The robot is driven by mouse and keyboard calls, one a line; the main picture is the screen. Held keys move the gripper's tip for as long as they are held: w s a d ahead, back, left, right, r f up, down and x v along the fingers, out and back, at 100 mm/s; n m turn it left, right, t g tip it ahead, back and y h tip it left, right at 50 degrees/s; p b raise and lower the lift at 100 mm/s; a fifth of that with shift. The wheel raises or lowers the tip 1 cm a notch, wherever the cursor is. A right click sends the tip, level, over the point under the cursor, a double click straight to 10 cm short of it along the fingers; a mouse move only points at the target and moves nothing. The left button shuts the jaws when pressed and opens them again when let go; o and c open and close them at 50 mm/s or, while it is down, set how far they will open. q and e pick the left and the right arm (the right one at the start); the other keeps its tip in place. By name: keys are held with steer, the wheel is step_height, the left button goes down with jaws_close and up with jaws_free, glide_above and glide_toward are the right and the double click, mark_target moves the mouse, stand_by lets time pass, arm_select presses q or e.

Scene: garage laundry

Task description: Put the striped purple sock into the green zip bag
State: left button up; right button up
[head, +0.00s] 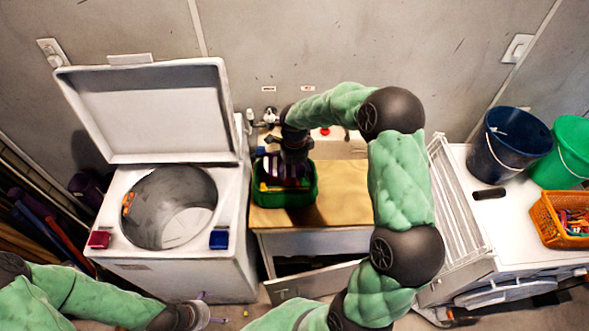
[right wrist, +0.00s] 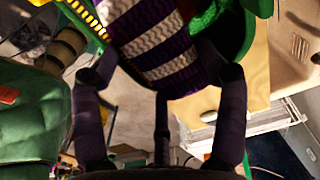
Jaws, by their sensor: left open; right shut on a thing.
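The striped purple sock (head: 271,168) is in my right gripper (head: 291,160), at the mouth of the green zip bag (head: 287,197). In the right wrist view the sock (right wrist: 165,45), with purple and white bands, sits between the dark fingers of the right gripper (right wrist: 163,85). Green bag fabric (right wrist: 238,35) and a yellow zip edge (right wrist: 86,18) show beside it. The bag stands open on the wooden top. How deep the sock reaches into it is hidden by the gripper. My left gripper (head: 200,316) is open and empty at the lower left, low in front of the washer.
An open-lidded washer (head: 225,265) stands left of the wooden cabinet top (head: 340,195). An open drawer (head: 315,280) juts out below. At the right, a white unit carries a blue bucket (head: 512,143), a green bucket (head: 568,150) and an orange basket (head: 552,225).

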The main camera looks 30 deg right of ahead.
steer(key=o, duration=1.2)
steer(key=shift+c, duration=0.2)
steer(key=shift+r+p, duration=2.15)
steer(key=shift+r, duration=2.4)
